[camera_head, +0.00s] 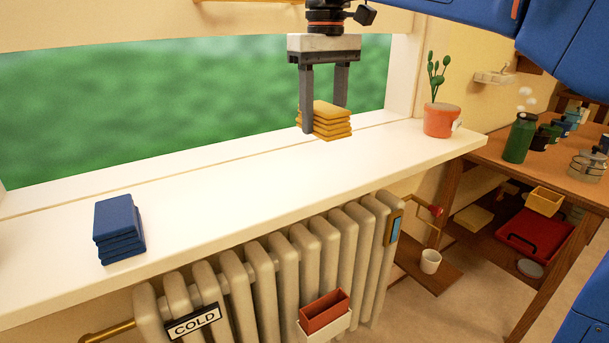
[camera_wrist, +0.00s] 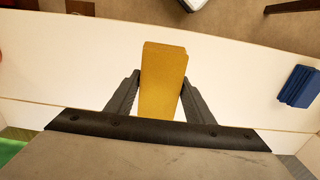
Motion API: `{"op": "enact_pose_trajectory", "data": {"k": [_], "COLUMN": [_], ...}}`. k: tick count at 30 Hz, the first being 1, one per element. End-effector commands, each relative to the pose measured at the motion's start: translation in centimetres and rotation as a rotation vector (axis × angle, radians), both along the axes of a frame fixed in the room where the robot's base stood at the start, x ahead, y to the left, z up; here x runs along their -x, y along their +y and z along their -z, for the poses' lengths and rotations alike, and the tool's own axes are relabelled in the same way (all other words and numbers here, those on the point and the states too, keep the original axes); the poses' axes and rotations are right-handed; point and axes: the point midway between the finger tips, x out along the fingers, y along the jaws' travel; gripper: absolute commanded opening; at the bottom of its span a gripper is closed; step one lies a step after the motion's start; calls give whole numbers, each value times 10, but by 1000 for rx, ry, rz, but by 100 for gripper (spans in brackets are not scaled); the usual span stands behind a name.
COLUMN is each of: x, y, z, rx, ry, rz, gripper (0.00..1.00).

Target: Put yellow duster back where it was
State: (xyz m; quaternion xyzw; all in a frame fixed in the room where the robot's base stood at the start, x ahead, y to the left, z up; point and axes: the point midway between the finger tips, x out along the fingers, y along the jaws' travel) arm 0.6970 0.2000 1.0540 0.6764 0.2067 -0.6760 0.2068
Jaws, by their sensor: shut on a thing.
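The yellow duster (camera_head: 332,121) is a folded stack of mustard-yellow cloth at the white windowsill, near the window. My gripper (camera_head: 325,120) points down from above, with its two dark fingers on either side of the duster, shut on it. The wrist view shows the yellow duster (camera_wrist: 162,82) between both fingertips of my gripper (camera_wrist: 162,82). Whether its underside touches the sill or hangs just above it, I cannot tell.
A folded blue cloth (camera_head: 119,228) lies on the windowsill (camera_head: 230,195) at the left. A potted plant (camera_head: 439,120) stands at the sill's right end. A radiator (camera_head: 270,270) is below. The sill between blue cloth and duster is clear.

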Motion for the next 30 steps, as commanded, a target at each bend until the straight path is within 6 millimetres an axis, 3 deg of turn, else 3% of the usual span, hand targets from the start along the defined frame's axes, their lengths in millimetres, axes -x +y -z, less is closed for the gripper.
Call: {"op": "enact_pose_trajectory", "data": {"k": [9,17,24,30], "x": [1,1,1,0], "y": [0,0,0,0], "z": [47,64,94,96], "rx": [1,1,1,0], "ry": [2,2,2,0], "rz": [0,0,0,-1], "gripper": [27,27,27,27]}}
